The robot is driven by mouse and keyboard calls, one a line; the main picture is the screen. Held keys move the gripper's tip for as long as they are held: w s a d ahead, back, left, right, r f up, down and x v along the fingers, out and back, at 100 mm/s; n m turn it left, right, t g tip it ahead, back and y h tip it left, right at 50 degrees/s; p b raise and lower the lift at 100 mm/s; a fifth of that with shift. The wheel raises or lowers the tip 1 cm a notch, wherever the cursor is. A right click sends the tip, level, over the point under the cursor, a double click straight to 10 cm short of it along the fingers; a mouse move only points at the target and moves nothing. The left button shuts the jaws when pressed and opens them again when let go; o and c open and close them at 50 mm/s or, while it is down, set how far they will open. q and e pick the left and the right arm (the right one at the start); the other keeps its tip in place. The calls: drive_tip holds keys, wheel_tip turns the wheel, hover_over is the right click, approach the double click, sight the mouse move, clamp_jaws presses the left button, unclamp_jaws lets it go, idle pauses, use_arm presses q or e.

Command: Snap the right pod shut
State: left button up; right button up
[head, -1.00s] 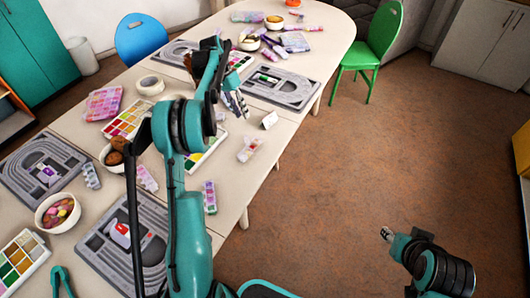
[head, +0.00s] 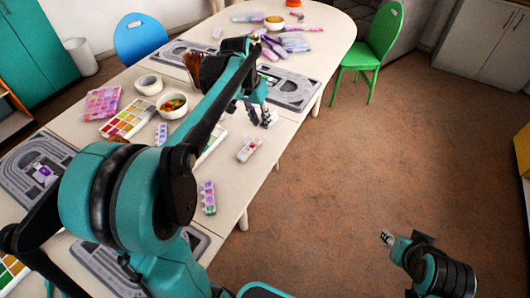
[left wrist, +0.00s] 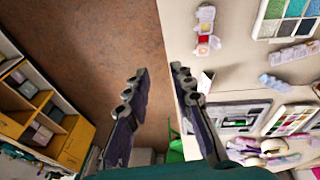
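A small pod (head: 249,150) with clear and white parts and red inside lies near the table's right edge. It also shows in the left wrist view (left wrist: 205,30), with red and yellow contents; its lid looks partly raised, but I cannot be sure. Another pod (head: 208,197) with purple contents lies nearer me along the same edge. My left gripper (head: 259,114) is open and empty, beyond the first pod and close to a small white card. Its two spread fingers show in the left wrist view (left wrist: 158,73). My right gripper (head: 387,237) hangs over the floor; its fingers are too small to read.
The white table (head: 228,178) holds grey bead boards (head: 293,92), a colour palette (head: 128,118), a bowl of beads (head: 172,105) and a tape roll (head: 149,84). A green chair (head: 379,50) stands beyond the right edge. The floor to the right is clear.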

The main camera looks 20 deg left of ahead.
use_arm(q)
drive_tip(key=s+d+f+t+y+b, duration=0.1)
drive_tip(key=s+d+t, duration=0.1)
drive_tip(key=s+d, duration=0.4)
drive_tip(key=shift+s+f, duration=0.2)
drive_tip(key=shift+s, duration=1.85)
drive_tip(key=g+h+p, duration=0.3)
drive_tip(key=g+p, duration=0.1)
drive_tip(key=p, duration=0.1)
hover_over(247, 140)
wheel_tip(247, 140, down, 3)
drive_tip(key=w+a+f+m+g+h+p, duration=0.1)
drive_tip(key=a+f, duration=0.5)
drive_tip(key=f, duration=0.1)
drive_tip(key=b+x, duration=0.1)
drive_tip(key=x, duration=0.4)
drive_tip(key=b+x, duration=0.1)
drive_tip(key=x, duration=0.2)
drive_tip(key=shift+d+r+b, duration=0.2)
drive_tip(key=shift+d+b, duration=0.05)
drive_tip(key=shift+b, duration=0.05)
